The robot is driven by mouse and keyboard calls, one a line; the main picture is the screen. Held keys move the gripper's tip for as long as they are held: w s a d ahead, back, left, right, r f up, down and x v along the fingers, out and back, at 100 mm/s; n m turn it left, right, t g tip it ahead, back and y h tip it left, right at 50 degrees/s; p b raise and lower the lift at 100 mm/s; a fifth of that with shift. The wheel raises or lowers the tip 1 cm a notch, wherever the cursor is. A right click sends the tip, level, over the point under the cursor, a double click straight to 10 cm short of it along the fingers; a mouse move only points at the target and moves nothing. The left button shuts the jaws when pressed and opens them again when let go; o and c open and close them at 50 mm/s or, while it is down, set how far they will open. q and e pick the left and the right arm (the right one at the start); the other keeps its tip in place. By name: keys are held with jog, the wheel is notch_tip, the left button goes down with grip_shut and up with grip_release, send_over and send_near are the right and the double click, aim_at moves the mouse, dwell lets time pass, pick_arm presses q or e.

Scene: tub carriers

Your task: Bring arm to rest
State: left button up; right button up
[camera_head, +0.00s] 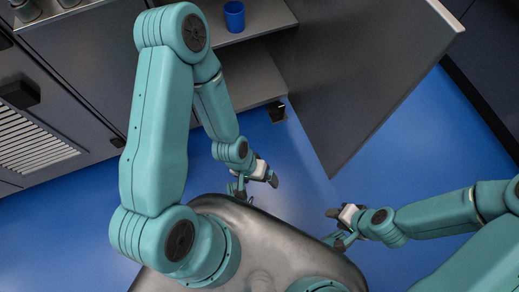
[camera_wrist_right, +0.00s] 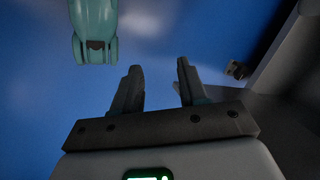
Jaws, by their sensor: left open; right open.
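My left gripper (camera_head: 257,186) hangs below the teal left arm, just beyond the front edge of my grey body. It is open, and nothing shows between its fingers. My right gripper (camera_head: 336,230) is at the right of my body's edge, with its arm coming in from the right. In the right wrist view its two dark fingers (camera_wrist_right: 158,78) stand apart with only blue floor between them. The two grippers are apart from each other. A teal part of my own body shows at the top left of that view.
A cabinet stands open at the top, with a blue cup (camera_head: 234,17) on its upper shelf (camera_head: 270,15). Its large grey door (camera_head: 365,75) swings out toward the right arm. A slatted vent panel (camera_head: 32,142) is at the left. Blue floor (camera_head: 400,150) is clear at the right.

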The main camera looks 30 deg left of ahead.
notch_tip(320, 180, up, 32)
jog(key=s+a+p, duration=0.1)
jog(key=p, duration=3.1)
